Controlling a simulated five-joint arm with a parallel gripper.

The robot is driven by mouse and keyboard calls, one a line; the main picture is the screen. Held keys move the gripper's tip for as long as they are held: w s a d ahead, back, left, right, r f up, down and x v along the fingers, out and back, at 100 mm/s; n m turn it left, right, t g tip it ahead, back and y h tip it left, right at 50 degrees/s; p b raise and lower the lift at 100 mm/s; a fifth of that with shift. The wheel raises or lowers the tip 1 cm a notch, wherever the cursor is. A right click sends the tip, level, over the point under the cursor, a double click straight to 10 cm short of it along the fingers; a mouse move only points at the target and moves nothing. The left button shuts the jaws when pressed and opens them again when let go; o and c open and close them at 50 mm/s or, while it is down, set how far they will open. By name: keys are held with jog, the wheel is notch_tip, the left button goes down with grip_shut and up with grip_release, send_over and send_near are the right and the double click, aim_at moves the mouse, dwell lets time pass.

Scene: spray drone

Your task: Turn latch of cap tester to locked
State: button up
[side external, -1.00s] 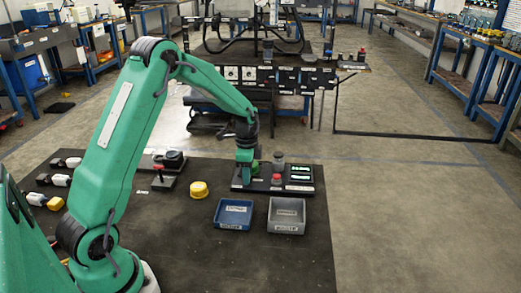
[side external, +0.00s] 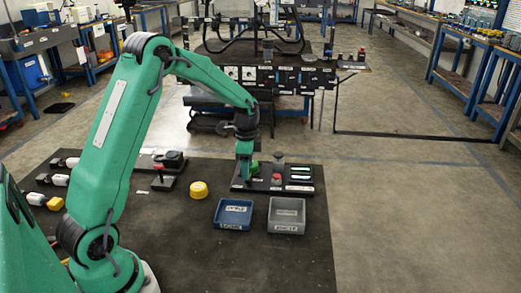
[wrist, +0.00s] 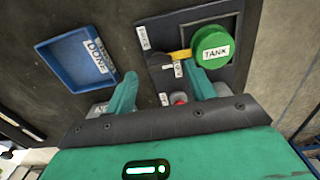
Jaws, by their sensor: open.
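The cap tester (side external: 280,186) is a dark board on the black table. In the wrist view it holds a round green cap marked TANK (wrist: 211,44). Beside the cap is a latch (wrist: 178,55) with a yellow arm and a dark pivot. The arm reaches from the pivot toward the cap's edge. Small labels sit near the latch; I cannot read them surely. My gripper (wrist: 162,76) is open, its fingers apart over the board's near side. The right finger is close to the cap and latch; I cannot tell whether it touches. In the side view my gripper (side external: 244,178) hides the latch.
A red button (side external: 277,178), a grey cylinder (side external: 279,159) and a lit display (side external: 300,172) are on the tester. A blue tray (side external: 233,214) and a grey tray (side external: 286,215) stand in front. A yellow cap (side external: 198,190) lies to the left. The front right table is clear.

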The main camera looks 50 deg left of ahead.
jog(key=shift+r, duration=2.65)
jog(key=shift+r, duration=0.1)
jog(key=shift+s+d+r, duration=0.1)
jog(key=shift+d+r, duration=0.1)
jog(key=s+d+r+n+t, duration=0.3)
jog(key=s+d+r+n, duration=0.1)
jog(key=s+d+r, duration=0.55)
jog(key=s+d+r+n+t, duration=0.1)
jog(key=s+d+n, duration=0.1)
jog(key=s, duration=0.5)
jog(key=s+d+r+n+t, duration=0.1)
jog(key=s+d+r+n, duration=0.1)
jog(key=s, duration=0.5)
jog(key=shift+d+r+n+t, duration=0.15)
jog(key=shift+d+n+t, duration=0.15)
jog(key=shift+n, duration=0.3)
